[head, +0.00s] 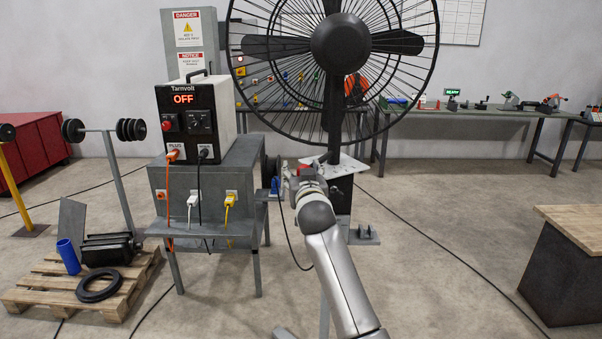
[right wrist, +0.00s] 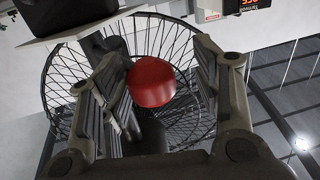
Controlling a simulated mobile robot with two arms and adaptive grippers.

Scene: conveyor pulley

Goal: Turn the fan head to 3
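A large black fan (head: 340,45) with a round wire cage stands in the middle of the head view on a dark post. A pale plate (head: 347,164) sits on the post below the cage. My right gripper (head: 291,172) is beside the post under the cage. In the right wrist view its two fingers (right wrist: 165,95) are apart, with a red rounded knob (right wrist: 152,82) between them. The left finger is close to the knob; I cannot tell if it touches. The fan cage (right wrist: 190,50) is behind. No scale with a 3 is readable. My left gripper is not in view.
A control box (head: 185,115) reading OFF, with plugged cables, stands on a grey stand (head: 210,178) left of the fan. A pallet (head: 30,296) with parts lies at the lower left. A wooden-topped block (head: 585,225) is at the right. Cables cross the floor.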

